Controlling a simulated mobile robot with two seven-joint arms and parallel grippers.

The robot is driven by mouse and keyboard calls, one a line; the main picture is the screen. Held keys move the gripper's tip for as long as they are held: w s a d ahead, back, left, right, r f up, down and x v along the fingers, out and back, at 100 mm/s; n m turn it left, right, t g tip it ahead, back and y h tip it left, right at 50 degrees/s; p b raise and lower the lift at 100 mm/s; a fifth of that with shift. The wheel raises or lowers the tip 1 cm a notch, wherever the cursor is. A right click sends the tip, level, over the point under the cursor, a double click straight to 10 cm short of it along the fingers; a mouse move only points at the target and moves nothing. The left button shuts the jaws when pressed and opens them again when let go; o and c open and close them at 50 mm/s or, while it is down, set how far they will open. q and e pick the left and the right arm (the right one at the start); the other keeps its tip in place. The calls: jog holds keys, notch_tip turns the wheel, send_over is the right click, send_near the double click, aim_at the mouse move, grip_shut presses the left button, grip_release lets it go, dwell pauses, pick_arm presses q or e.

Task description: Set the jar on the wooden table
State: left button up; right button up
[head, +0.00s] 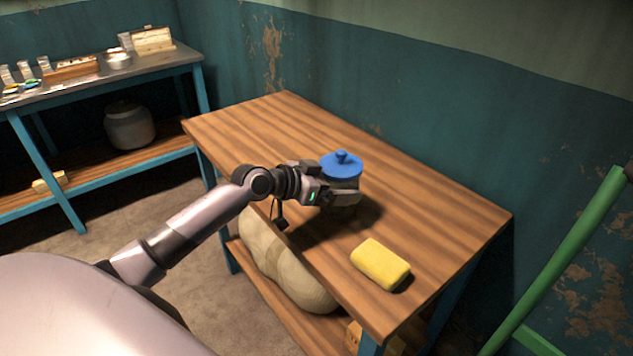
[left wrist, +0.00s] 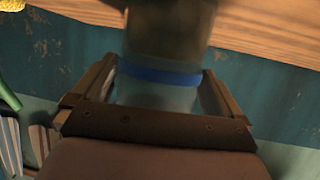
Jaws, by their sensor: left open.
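The jar (head: 341,165) has a round blue lid with a knob and a dark, see-through body. It is upright over the middle of the wooden table (head: 275,125). My left gripper (head: 340,194) is open around the jar's body, just below the lid, one finger on each side. In the left wrist view the jar (left wrist: 165,35) is between the two fingers, with its blue rim showing. The gripper hides part of the jar's lower body, so its contact with the tabletop is hard to make out. My right gripper is not in view.
A yellow sponge (head: 381,264) lies near the table's front right. A large pale sack (head: 283,262) is on the shelf below. A metal-topped bench (head: 165,64) stands at the left. A green rail (head: 570,250) is at the right. The table's back left is clear.

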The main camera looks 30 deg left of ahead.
pick_arm(q)
jog(key=v, duration=1.1)
jog(key=shift+s+b, duration=0.2)
jog(key=shift+b, duration=0.2)
jog(key=shift+a, duration=0.15)
